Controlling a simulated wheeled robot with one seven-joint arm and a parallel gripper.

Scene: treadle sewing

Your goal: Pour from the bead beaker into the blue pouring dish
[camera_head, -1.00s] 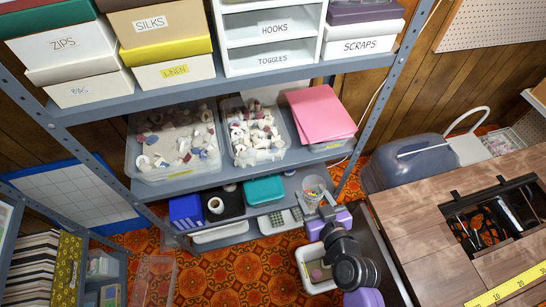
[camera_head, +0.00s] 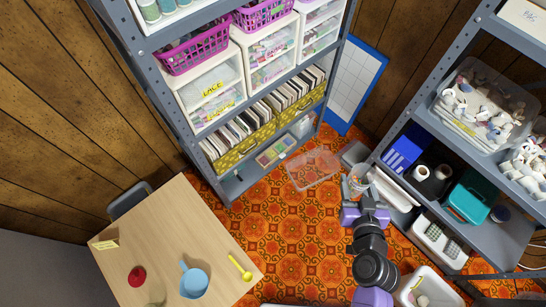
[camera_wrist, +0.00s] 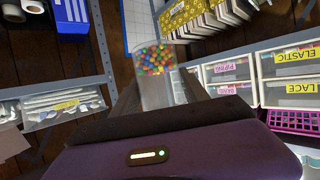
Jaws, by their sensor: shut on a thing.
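The bead beaker (camera_head: 357,180) is a clear beaker held in my gripper (camera_head: 360,196), over the floor between the shelving units in the head view. In the wrist view the beaker (camera_wrist: 154,82) rises above the dark gripper edge, with many-coloured beads (camera_wrist: 160,58) inside. My gripper is shut on it; the finger contact is mostly hidden. The blue pouring dish (camera_head: 193,283) sits on the wooden table at lower left, its handle toward the back. It is well to the left of my gripper and apart from it.
The table (camera_head: 190,220) also holds a yellow scoop (camera_head: 241,268), a red object (camera_head: 137,276) and a small yellow sign (camera_head: 105,244). A grey chair (camera_head: 128,200) stands behind it. Shelving flanks the floor, and a clear bin (camera_head: 314,170) lies there. Patterned floor is open between table and gripper.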

